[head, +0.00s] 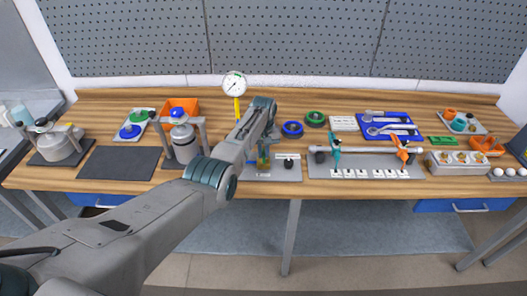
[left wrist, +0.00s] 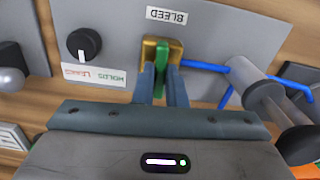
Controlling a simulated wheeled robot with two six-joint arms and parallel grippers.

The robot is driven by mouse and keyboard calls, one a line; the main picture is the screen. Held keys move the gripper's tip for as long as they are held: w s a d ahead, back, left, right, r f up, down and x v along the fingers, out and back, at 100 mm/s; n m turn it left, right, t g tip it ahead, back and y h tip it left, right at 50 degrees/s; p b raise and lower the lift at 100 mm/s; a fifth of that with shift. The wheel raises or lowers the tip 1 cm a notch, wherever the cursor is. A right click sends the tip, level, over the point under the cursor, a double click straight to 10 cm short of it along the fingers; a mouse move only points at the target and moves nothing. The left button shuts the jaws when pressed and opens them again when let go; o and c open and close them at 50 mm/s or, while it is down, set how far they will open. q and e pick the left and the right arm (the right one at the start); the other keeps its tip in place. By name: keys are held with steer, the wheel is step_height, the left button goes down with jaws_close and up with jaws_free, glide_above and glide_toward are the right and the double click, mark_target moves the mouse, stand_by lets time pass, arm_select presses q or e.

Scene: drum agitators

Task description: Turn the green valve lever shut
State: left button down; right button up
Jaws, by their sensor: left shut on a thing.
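In the left wrist view a green lever (left wrist: 160,82) stands on a brass valve block (left wrist: 149,52), on a grey plate (left wrist: 120,20) labelled BLEED. My left gripper (left wrist: 163,72) is shut on this lever, with one finger on each side of it. In the head view my left gripper (head: 263,162) reaches down to the same plate (head: 290,175) at the middle of the bench, and its arm hides part of the valve. A separate teal-green lever (head: 336,150) stands on a pipe to the right. My right gripper is not in view.
Beside the valve are a black knob (left wrist: 83,43), a label with HOLDS and LEAKS (left wrist: 95,76) and a blue tube (left wrist: 205,67). A yellow-stemmed dial gauge (head: 235,85) stands behind my arm. An orange lever (head: 402,150) is farther right on the pipe.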

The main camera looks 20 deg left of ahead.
mark_target(264, 154)
arm_select(q)
steer(key=shift+r, duration=0.1)
stand_by(0.3)
steer(key=c, duration=1.5)
jaws_free()
step_height(264, 154, up, 11)
steer(key=b, duration=0.3)
steer(key=shift+f, duration=0.2)
